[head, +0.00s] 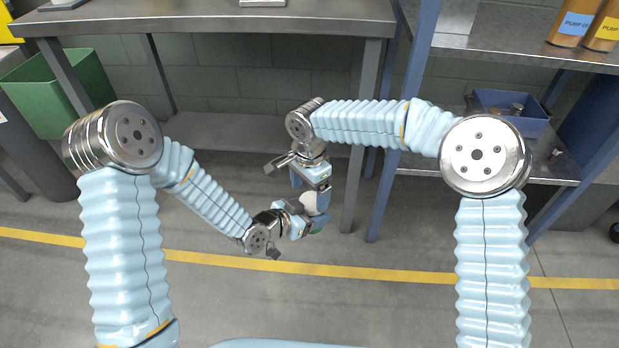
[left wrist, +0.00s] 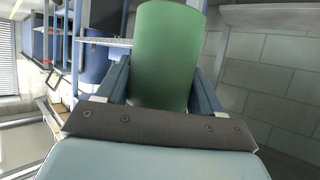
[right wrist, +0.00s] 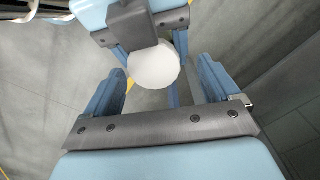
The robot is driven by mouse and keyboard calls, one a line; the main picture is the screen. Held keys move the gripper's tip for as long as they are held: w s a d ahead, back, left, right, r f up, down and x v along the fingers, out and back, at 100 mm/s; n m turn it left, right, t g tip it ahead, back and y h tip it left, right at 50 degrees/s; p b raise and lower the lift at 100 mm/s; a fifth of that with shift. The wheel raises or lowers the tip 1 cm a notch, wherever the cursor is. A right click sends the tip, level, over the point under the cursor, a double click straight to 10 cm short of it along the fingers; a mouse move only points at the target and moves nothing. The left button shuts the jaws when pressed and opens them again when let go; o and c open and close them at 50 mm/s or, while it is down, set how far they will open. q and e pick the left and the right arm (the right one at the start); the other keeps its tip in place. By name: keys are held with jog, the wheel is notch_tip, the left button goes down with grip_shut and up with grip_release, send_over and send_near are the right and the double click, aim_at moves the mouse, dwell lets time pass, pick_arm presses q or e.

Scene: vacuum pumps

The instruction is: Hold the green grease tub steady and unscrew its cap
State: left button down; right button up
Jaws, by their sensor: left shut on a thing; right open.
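The green grease tub (left wrist: 165,50) is between the fingers of my left gripper (left wrist: 163,70), which is shut on its body. In the head view only a sliver of green (head: 317,232) shows beside my left gripper (head: 312,222). The tub's round white cap (right wrist: 154,67) faces my right gripper (right wrist: 160,72). My right gripper is open, with a finger on each side of the cap and visible gaps between. In the head view, the cap (head: 309,202) shows pale just below my right gripper (head: 311,192). My right fingers hide part of it.
Both grippers are in open air before a metal workbench (head: 210,22). A shelf rack (head: 530,45) at right holds orange-brown bottles (head: 575,22) and a blue bin (head: 510,112). A green bin (head: 60,95) stands at left. The floor below is clear, with a yellow line (head: 370,273).

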jog(key=shift+f, duration=0.55)
jog(key=shift+c, duration=0.4)
jog(key=shift+a+r, duration=0.1)
jog(key=c, duration=1)
jog(key=n, duration=0.4)
jog(key=shift+a, duration=0.1)
jog(key=shift+c, duration=0.2)
jog(key=shift+s+a+r+n, duration=0.1)
jog(key=shift+s+n, duration=0.05)
jog(key=shift+n, duration=1.15)
jog(key=shift+c, duration=0.2)
jog(key=o, duration=1.2)
